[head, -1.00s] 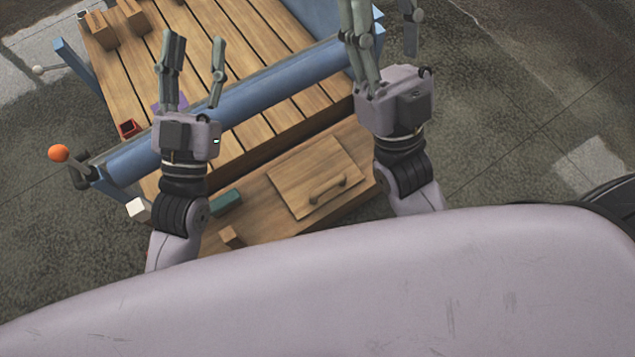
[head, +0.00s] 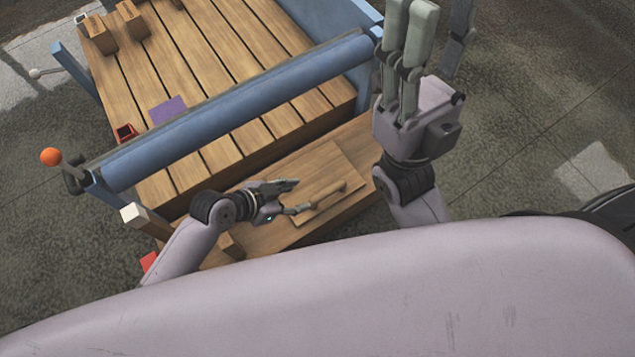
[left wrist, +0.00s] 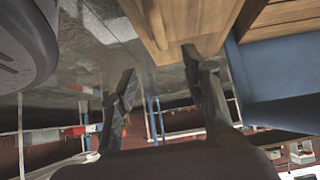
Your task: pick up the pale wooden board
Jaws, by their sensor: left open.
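The pale wooden board (head: 335,170) lies flat on a low wooden ledge in the head view, with a bar handle (head: 325,193) on its top. My left gripper (head: 301,195) is open at the board's left side, its fingers pointing right toward the handle. It covers part of the board's left edge, and I cannot tell if it touches. In the left wrist view the open fingers (left wrist: 160,68) are empty, with a wooden surface (left wrist: 185,22) above them that I cannot identify for sure. My right gripper (head: 430,25) is open and empty to the right, above the floor side.
A slatted wooden bench (head: 225,60) with a blue rail (head: 240,105) stands behind the ledge. A purple sheet (head: 168,110), a red box (head: 126,133) and brown blocks (head: 101,36) are on it. An orange knob (head: 51,157) sticks out at left. Floor is open at right.

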